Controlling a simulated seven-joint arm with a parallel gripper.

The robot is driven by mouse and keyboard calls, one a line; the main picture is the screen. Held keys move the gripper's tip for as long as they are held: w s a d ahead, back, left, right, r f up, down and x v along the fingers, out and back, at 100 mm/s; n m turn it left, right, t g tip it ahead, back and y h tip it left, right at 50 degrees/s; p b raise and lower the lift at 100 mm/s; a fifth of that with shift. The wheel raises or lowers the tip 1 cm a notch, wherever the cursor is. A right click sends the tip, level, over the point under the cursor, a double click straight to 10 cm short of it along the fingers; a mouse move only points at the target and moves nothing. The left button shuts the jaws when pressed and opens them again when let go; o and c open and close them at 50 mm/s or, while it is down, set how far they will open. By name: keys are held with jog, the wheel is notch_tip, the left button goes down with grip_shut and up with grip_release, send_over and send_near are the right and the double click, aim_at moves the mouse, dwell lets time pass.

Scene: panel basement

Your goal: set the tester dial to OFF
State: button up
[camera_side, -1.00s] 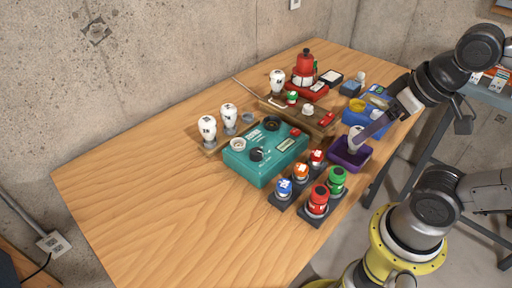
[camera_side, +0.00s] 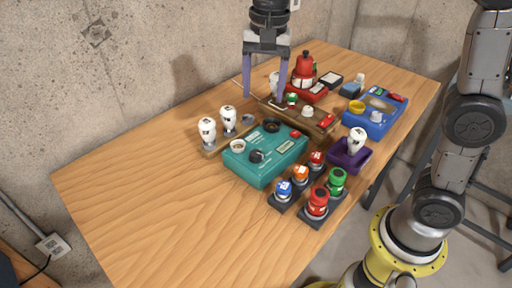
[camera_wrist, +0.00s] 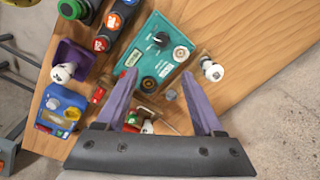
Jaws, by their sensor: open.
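A teal box (camera_side: 268,178), which looks like the tester, sits in the middle of the table. On its top are a black dial (camera_side: 257,155), a pale round socket, a dark round socket and a light label. The teal box (camera_wrist: 137,55) and its dial (camera_wrist: 160,39) also show in the wrist view. The dial's printed marks are too small to read, so its setting cannot be told. My gripper (camera_side: 264,98) is open and empty, pointing down above and behind the teal box, apart from it. In the wrist view its purple fingers (camera_wrist: 159,80) are spread wide.
White bulbs (camera_side: 207,130) stand on a wooden holder left of the teal box. A wooden box (camera_side: 322,124), red kettle-like object (camera_side: 304,68), blue box (camera_side: 362,126) and purple bulb stand (camera_side: 347,158) crowd the back and right. Coloured buttons (camera_side: 317,203) stand in front. The left table is clear.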

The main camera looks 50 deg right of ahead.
aim_at(256, 153)
jog(key=shift+g, duration=0.4)
jog(key=f, duration=0.5)
jog(key=a+f, duration=0.1)
jog(key=f, duration=1)
jog(key=shift+w+a+f, duration=0.15)
jog(key=shift+w+f, duration=0.05)
jog(key=shift+w, duration=0.2)
grip_shut()
